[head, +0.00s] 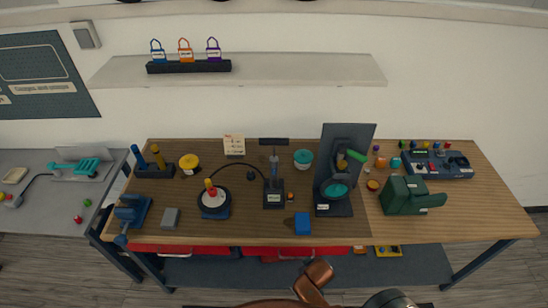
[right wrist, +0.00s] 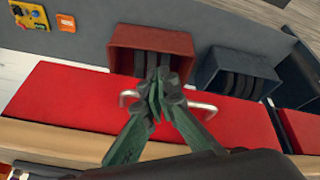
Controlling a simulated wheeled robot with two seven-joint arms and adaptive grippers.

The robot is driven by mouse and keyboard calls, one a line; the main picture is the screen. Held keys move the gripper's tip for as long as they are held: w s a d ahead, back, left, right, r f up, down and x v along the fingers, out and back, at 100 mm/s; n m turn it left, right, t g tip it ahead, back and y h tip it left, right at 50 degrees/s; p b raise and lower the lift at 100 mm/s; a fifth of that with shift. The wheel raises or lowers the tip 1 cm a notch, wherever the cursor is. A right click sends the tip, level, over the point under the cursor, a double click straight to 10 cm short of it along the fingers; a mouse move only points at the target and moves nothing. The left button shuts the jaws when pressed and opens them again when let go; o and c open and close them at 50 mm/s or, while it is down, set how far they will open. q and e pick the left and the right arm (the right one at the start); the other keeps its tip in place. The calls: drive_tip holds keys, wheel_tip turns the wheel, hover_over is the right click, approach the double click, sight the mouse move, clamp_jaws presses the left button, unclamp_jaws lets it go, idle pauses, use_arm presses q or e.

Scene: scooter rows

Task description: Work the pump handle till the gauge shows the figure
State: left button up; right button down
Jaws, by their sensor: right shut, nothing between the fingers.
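The pump (head: 274,193) stands upright at the middle of the workbench, with a dark crossbar handle (head: 274,142) on top of its rod. A thin black hose runs from it to a round black-and-white device (head: 215,203) with a red and yellow part on top. I cannot tell whether this is the gauge, and no reading is legible. A small note card (head: 234,145) stands behind; its writing is too small to read. My right gripper (right wrist: 158,84) is shut and empty in the right wrist view, in front of red drawers, away from the pump. My left gripper is not in view.
The workbench (head: 300,231) also holds a blue vise (head: 131,213), a blue block (head: 303,224), a dark upright stand (head: 348,140) and a green machine (head: 405,196). Red drawers (right wrist: 70,95) and a reddish bin (right wrist: 150,40) lie under the bench top.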

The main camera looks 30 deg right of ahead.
drive_tip(key=w+r+m+t+h, duration=0.2)
drive_tip(key=w+r, duration=0.7)
drive_tip(key=r, duration=0.5)
drive_tip(key=w+r+m+t+h+p, duration=0.1)
drive_tip(key=w+r+t, duration=0.4)
drive_tip(key=r, duration=1)
drive_tip(key=w+r+m+t+h+p, duration=0.1)
drive_tip(key=w+r+m+t+h, duration=0.2)
drive_tip(key=w+r, duration=0.9)
wheel_tip(320, 180, up, 3)
drive_tip(key=shift+w+d+r+h, duration=0.2)
drive_tip(key=shift+w+d+h, duration=0.15)
drive_tip(key=shift+h, duration=0.35)
drive_tip(key=shift+w+t, duration=0.1)
drive_tip(key=shift+t, duration=0.2)
drive_tip(key=p, duration=0.3)
hover_over(274, 141)
drive_tip(key=v, duration=0.3)
drive_tip(key=shift+w+d+f, duration=0.1)
drive_tip(key=shift+w+f, duration=0.1)
drive_tip(key=shift+f, duration=1)
drive_tip(key=shift+w+d+f, duration=0.1)
drive_tip(key=shift+w+f, duration=0.15)
drive_tip(key=shift+f, duration=0.9)
